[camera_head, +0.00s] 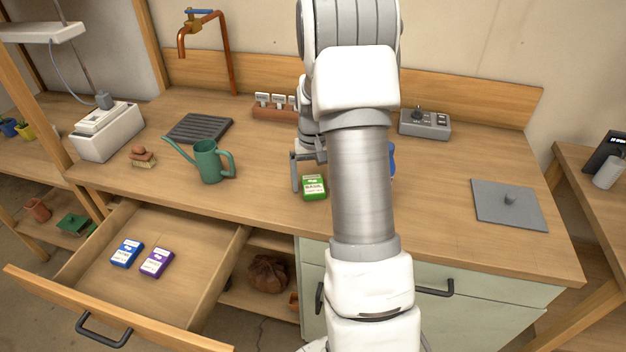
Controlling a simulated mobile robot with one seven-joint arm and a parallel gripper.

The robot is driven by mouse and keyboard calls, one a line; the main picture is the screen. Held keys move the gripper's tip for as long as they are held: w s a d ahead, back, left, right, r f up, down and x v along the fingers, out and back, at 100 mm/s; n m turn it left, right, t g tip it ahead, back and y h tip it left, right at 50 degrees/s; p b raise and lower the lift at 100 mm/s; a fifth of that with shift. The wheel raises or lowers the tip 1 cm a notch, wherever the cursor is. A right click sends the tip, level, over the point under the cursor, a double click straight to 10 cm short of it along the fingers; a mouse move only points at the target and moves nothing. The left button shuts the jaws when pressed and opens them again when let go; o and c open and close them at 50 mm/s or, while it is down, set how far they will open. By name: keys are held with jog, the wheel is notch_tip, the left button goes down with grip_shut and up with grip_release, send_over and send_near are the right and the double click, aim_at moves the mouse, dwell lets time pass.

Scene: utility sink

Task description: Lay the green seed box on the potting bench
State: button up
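The green seed box (314,188) is on the wooden potting bench (260,200), near its front edge and just left of my arm. Its white label faces up toward the camera, and it appears to lie flat on the bench top. My gripper (308,168) is low over the bench at the box. One finger stands to the left of the box with a small gap between them. The other finger is partly hidden by my arm, but the fingers look spread apart, not closed on the box.
An open drawer (190,285) holds a blue seed box (127,253) and a purple one (157,262). A green watering can (208,162) stands left of my gripper. A grey control box (425,124) and a grey plate (508,205) are at right. Bench between is clear.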

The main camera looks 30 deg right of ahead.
jog(key=shift+r, duration=0.1)
jog(key=s+a+r+n+t+p, duration=0.1)
jog(key=a+r, duration=0.2)
jog(key=r, duration=0.6)
jog(key=s+a+r+p, duration=0.1)
jog(key=a+r, duration=0.2)
jog(key=r, duration=0.6)
jog(key=s+a+r+n+t+p, duration=0.1)
jog(key=s+a+r, duration=0.3)
jog(key=s+a, duration=0.4)
jog(key=s+a+r+n+t+p, duration=0.2)
jog(key=s+a+r, duration=0.3)
jog(key=s+a, duration=0.3)
jog(key=shift+s+n+t, duration=0.6)
jog(key=shift+s+t, duration=0.2)
jog(key=shift+s, duration=0.85)
